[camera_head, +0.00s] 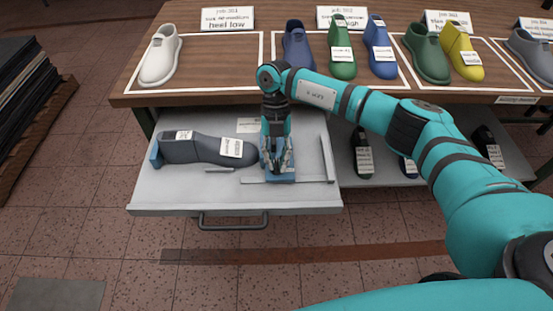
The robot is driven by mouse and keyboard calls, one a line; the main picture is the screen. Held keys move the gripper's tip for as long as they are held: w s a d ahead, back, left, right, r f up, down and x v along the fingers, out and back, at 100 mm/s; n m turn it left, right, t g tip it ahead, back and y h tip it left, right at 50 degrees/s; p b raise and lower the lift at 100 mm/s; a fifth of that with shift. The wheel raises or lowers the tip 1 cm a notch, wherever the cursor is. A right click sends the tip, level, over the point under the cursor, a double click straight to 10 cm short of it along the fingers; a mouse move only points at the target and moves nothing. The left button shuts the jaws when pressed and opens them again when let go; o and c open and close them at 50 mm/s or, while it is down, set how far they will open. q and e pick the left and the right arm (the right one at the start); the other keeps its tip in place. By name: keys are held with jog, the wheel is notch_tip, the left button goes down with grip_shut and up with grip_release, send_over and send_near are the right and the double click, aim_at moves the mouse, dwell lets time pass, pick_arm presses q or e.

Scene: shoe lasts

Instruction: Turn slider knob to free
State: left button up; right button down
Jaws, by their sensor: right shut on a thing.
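In the head view an open grey drawer (240,207) holds a dark grey shoe last (200,148) lying lengthwise, with white labels on it. A blue block (155,153) touches its left end. A blue slider piece (284,178) sits near its right end on a pale rail. My right gripper (281,165) points down at the slider, with its fingers closed around a part there. The knob itself is hidden by the fingers. My left gripper is not in view.
A wooden table (240,95) above the drawer carries several lasts, white, blue, green and yellow, with sign cards. Dark lasts (363,155) stand on a lower shelf to the right. Dark stacked sheets (30,90) are at the left.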

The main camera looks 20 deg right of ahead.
jog(key=c, duration=1.4)
grip_release()
jog(key=shift+o, duration=0.2)
jog(key=v, duration=1.2)
jog(key=shift+f, duration=0.15)
